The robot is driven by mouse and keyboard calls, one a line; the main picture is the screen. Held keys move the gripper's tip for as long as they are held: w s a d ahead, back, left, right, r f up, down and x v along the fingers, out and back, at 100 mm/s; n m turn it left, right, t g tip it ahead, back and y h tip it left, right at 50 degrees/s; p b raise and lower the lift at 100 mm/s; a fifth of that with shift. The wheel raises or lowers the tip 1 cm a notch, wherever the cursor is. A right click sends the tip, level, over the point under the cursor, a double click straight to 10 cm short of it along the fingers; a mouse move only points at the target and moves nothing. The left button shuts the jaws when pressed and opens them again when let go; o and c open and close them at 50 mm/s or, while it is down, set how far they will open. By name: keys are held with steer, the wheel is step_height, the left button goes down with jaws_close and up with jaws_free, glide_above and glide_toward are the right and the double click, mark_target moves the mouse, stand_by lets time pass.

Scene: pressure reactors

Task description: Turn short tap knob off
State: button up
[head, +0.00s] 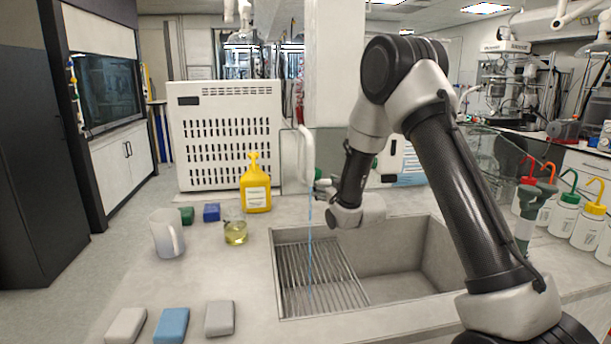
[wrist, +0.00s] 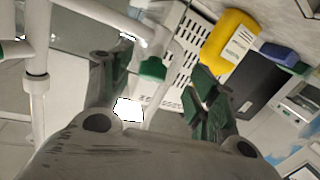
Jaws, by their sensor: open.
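The white tap (head: 304,155) stands behind the sink, and a thin blue stream of water (head: 310,245) falls from it into the basin. In the wrist view a short green tap knob (wrist: 152,68) sits on a white pipe. My gripper (wrist: 160,74) is open, with one finger to the left of the knob and the other, with green pads, to its right. I cannot tell whether either finger touches the knob. In the head view my gripper (head: 326,186) is small and partly hidden by my arm, close to the tap.
The sink (head: 400,262) has a ribbed drain area on its left. Several wash bottles (head: 563,214) stand right. A white vented box (head: 227,135) is behind.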

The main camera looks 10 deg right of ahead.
mark_target(318, 175)
steer(key=shift+r+t, duration=0.4)
steer(key=shift+r, duration=0.4)
steer(key=shift+w+a+r, duration=0.1)
steer(key=shift+w+r, duration=0.15)
steer(key=x, duration=0.7)
steer(key=shift+w, duration=0.15)
steer(key=c, duration=1)
